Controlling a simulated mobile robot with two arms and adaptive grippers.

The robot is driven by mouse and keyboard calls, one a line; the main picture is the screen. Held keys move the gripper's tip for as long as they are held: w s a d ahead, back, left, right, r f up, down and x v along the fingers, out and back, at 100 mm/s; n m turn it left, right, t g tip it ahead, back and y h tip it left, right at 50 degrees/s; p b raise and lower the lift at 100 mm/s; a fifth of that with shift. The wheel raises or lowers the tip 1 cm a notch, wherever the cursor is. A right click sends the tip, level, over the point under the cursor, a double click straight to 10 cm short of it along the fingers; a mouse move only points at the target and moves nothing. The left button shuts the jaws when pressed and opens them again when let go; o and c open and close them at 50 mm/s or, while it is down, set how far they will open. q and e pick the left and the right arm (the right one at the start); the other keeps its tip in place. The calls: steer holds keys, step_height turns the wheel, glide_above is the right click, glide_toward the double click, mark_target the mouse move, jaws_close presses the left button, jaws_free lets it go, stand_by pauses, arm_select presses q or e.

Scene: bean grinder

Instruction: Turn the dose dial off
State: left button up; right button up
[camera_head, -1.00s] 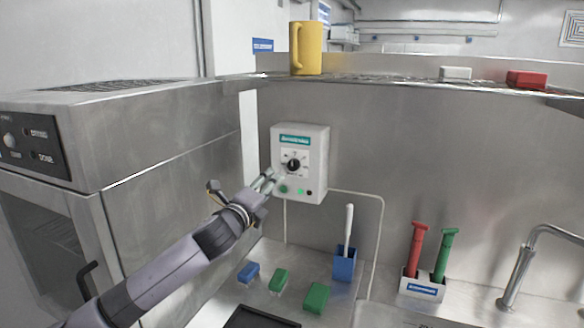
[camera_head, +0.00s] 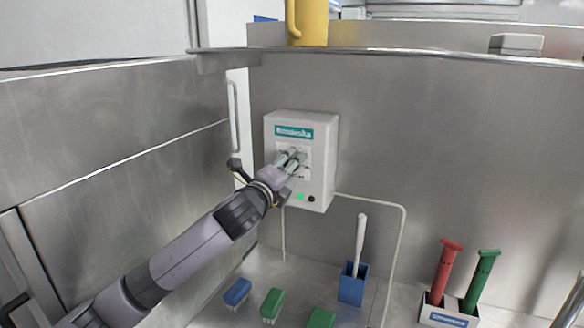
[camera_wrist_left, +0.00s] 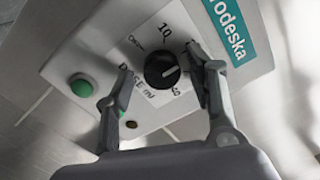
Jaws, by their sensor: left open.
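The dose dial (camera_wrist_left: 162,69) is a round black knob with a pale pointer line on the white control box (camera_head: 325,160). In the left wrist view the printed scale reads OFF, 10 and 40, and the pointer lies on the side away from OFF. My left gripper (camera_head: 295,158) is open in front of the box and covers the dial in the head view. My right gripper is not in view.
A green button (camera_wrist_left: 81,86) sits beside the dial on the box. A shelf (camera_head: 420,56) with a yellow jug (camera_head: 310,22) runs above. A blue holder with a white-handled brush (camera_head: 352,285) and several small brushes stand below. A steel cabinet (camera_head: 120,150) is at the left.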

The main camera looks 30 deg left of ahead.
arm_select(q)
steer(key=shift+s+r, duration=0.15)
steer(key=shift+s, duration=0.05)
steer(key=shift+c, duration=0.8)
steer(key=shift+w, duration=0.1)
steer(key=c, duration=1)
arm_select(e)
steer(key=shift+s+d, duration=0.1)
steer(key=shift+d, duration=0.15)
arm_select(q)
steer(key=shift+n, duration=0.3)
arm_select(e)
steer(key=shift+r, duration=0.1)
arm_select(q)
steer(key=shift+n+p, duration=3.5)
steer(key=shift+n, duration=6.2)
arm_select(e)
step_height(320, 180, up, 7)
